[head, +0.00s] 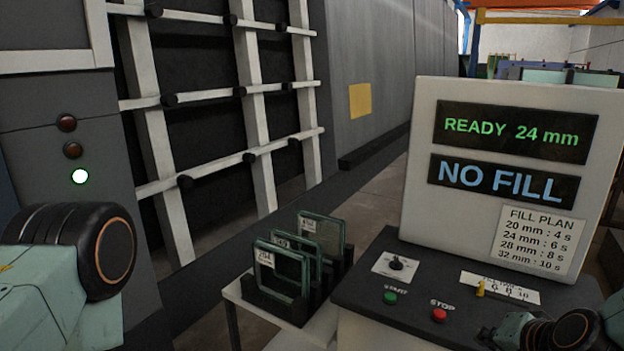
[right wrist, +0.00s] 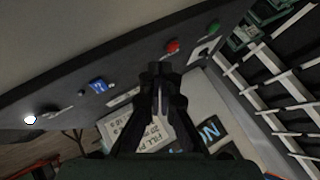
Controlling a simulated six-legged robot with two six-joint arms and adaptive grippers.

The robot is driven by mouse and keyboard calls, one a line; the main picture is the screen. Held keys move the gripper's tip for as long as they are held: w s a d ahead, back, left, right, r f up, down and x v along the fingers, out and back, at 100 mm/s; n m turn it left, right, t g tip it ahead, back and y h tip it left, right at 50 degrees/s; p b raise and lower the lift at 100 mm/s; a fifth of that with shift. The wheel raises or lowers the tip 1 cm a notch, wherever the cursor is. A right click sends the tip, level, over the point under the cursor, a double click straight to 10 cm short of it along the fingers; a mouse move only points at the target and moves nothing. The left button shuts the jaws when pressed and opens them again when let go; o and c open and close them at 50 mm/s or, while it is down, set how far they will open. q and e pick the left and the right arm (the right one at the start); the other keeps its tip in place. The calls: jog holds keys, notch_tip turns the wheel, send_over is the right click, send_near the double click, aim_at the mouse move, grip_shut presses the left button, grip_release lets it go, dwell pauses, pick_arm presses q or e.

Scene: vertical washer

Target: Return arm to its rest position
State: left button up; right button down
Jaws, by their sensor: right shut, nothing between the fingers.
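My right gripper (head: 488,335) shows at the lower right of the head view, at the right part of the dark control panel (head: 362,303). In the right wrist view its two dark fingers (right wrist: 160,70) are together, with nothing between them. The panel carries a green START button (head: 390,298), a red STOP button (head: 439,315), a black knob (head: 397,263) and a small yellow lever (head: 480,289). The red button (right wrist: 172,46) lies just beyond the fingertips in the wrist picture; contact cannot be told. My left arm shows at the left edge, but its gripper is out of view.
A display box (head: 411,157) reads "READY 24 mm" and "NO FILL". Several glass panes (head: 279,266) stand in a dark rack left of the panel.

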pick_arm(q)
notch_tip(320, 180, down, 16)
jog(key=b, duration=1.6)
pick_arm(e)
jog(key=s+a+f+n+g, duration=0.2)
jog(key=s+f+g, duration=0.1)
jog(key=s+f, duration=0.7)
jog(key=s+a+f+n+g, duration=0.3)
jog(key=s+f, duration=0.7)
jog(key=f, duration=0.4)
jog(key=s+a+f+n+g, duration=0.2)
jog(key=s+a+f+g, duration=0.1)
jog(key=s+f, duration=0.7)
notch_tip(320, 180, down, 2)
jog(key=shift+s+f+n+h, duration=0.15)
jog(key=shift+s+n+h, duration=0.15)
jog(key=shift+s+n, duration=0.1)
pick_arm(q)
jog(key=shift+w, duration=0.2)
pick_arm(e)
jog(key=shift+w, duration=0.15)
pick_arm(q)
jog(key=shift+s, duration=0.1)
pick_arm(e)
jog(key=shift+a, duration=0.1)
pick_arm(q)
jog(key=shift+c, duration=0.6)
